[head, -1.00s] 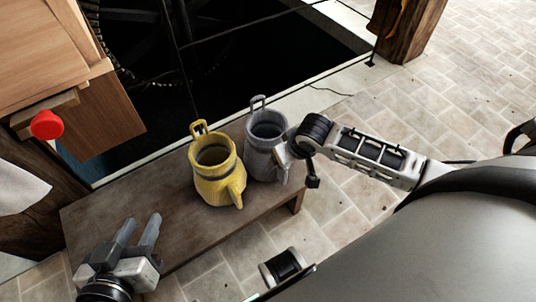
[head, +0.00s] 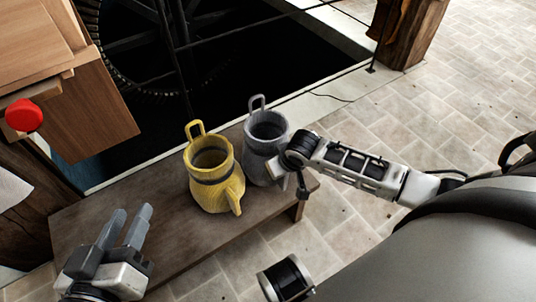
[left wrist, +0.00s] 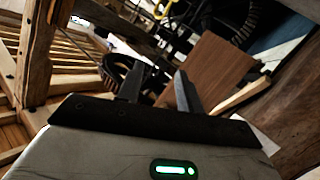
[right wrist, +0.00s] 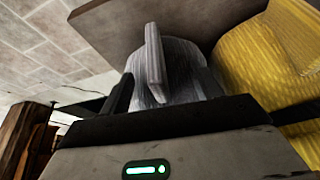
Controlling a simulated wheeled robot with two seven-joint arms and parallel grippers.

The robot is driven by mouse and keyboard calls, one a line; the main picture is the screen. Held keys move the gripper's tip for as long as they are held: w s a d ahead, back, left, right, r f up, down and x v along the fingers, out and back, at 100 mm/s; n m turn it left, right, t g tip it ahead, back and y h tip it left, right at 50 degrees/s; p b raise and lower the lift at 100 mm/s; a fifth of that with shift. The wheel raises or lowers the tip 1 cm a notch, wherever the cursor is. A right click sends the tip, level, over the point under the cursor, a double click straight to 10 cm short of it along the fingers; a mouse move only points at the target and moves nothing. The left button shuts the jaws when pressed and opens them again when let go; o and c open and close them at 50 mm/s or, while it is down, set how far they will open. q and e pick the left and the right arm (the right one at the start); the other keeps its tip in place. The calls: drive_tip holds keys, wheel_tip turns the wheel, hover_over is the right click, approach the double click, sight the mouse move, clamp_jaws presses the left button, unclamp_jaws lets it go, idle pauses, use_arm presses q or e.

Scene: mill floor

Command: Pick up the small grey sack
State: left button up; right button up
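The small grey sack (head: 266,133) stands upright on a low wooden bench, with a loop handle on top and a dark band near its mouth. My right gripper (head: 279,166) is at its near right side. In the right wrist view the grey sack (right wrist: 185,68) fills the middle, its pale lug (right wrist: 154,65) pointing at the gripper. One dark finger stands left of the lug with a gap between; the other finger is hidden. My left gripper (head: 126,226) is open and empty above the bench's left part; its spread fingers show in the left wrist view (left wrist: 158,90).
A yellow sack (head: 215,188) stands close left of the grey one on the bench (head: 180,235). Behind the bench is a dark pit with a wheel (head: 150,60). A wooden cabinet with a red knob (head: 24,115) is at left. Tiled floor is clear at right.

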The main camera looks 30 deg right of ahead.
clamp_jaws()
drive_tip(key=shift+r, duration=0.1)
